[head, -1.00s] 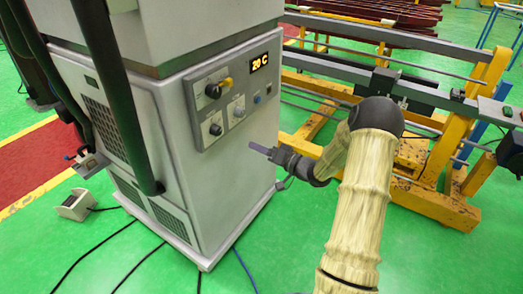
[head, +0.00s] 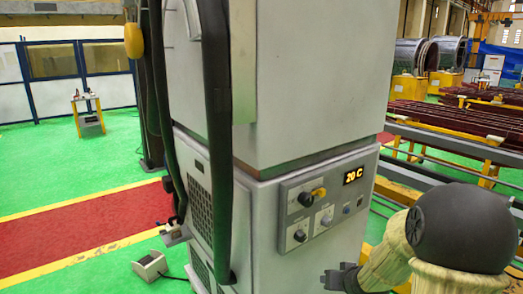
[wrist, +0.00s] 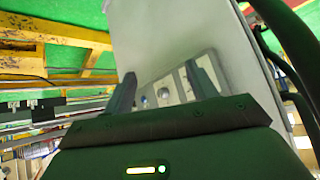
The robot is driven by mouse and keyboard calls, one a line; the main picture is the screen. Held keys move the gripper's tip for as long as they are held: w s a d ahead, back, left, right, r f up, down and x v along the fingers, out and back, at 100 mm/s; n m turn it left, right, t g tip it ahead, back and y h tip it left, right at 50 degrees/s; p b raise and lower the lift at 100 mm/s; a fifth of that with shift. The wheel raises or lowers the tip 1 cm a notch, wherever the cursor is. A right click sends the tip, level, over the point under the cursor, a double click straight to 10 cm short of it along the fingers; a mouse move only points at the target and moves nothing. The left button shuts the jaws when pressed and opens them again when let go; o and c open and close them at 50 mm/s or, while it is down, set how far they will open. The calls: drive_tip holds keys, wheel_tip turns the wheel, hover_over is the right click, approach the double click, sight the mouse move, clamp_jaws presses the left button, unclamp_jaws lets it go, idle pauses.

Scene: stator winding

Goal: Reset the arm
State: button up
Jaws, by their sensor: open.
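My arm shows at the lower right of the head view, with its pale sleeve and dark round joint. My gripper (head: 342,277) is at the lower edge of that view, in front of the grey machine cabinet (head: 262,228), and its tips are hard to make out there. In the wrist view my gripper (wrist: 160,85) shows two fingers spread apart with nothing between them. Beyond the fingers is the cabinet's control panel (wrist: 170,90). I cannot tell the exact gap to the cabinet.
The control panel (head: 322,207) has knobs and a display reading 20 C. Thick black hoses (head: 217,140) run down the cabinet. Yellow and grey racks (head: 450,135) stand at the right. The left floor is mostly clear.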

drive_tip(key=s+a+r+g+p, duration=0.1)
drive_tip(key=s+a+g, duration=0.1)
drive_tip(key=s, duration=0.7)
drive_tip(key=s+a+r+g, duration=0.2)
drive_tip(key=s+a+g, duration=0.1)
drive_tip(key=s, duration=0.7)
drive_tip(key=shift+s+a+r+n+g+h+p, duration=0.3)
drive_tip(key=shift+n+g+h+p, duration=0.1)
drive_tip(key=shift+g, duration=0.2)
drive_tip(key=shift+w, duration=0.1)
drive_tip(key=shift+a, duration=0.1)
